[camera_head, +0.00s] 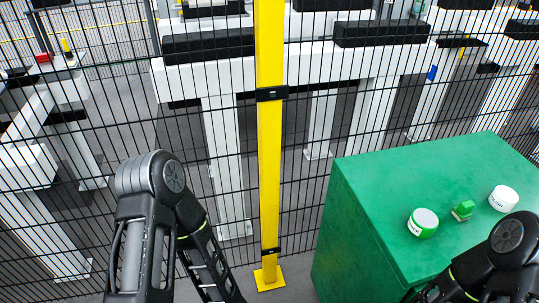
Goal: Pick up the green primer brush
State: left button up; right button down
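A small green item (463,210), which looks like the green primer brush, lies on top of the green cabinet (355,240) at the right. It sits between two round white containers, apart from both. The nearer container (423,222) has a green band and a white lid. The farther container (503,198) is white with dark lettering. My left arm comes up at the lower left and bends back down out of the picture. My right arm covers the cabinet's near right part. Neither gripper's fingertips show.
A black wire mesh fence with a yellow post (270,150) stands behind the cabinet. The post's foot plate (269,278) is on the floor left of the cabinet. White frames with black blocks stand beyond the fence. The back left of the cabinet top is clear.

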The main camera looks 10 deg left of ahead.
aim_at(463, 213)
jog(key=k+l+u, duration=0.4)
jog(key=l, duration=0.3)
jog(key=k+l+u, duration=0.4)
jog(key=k+l, duration=0.1)
jog(key=l, duration=0.15)
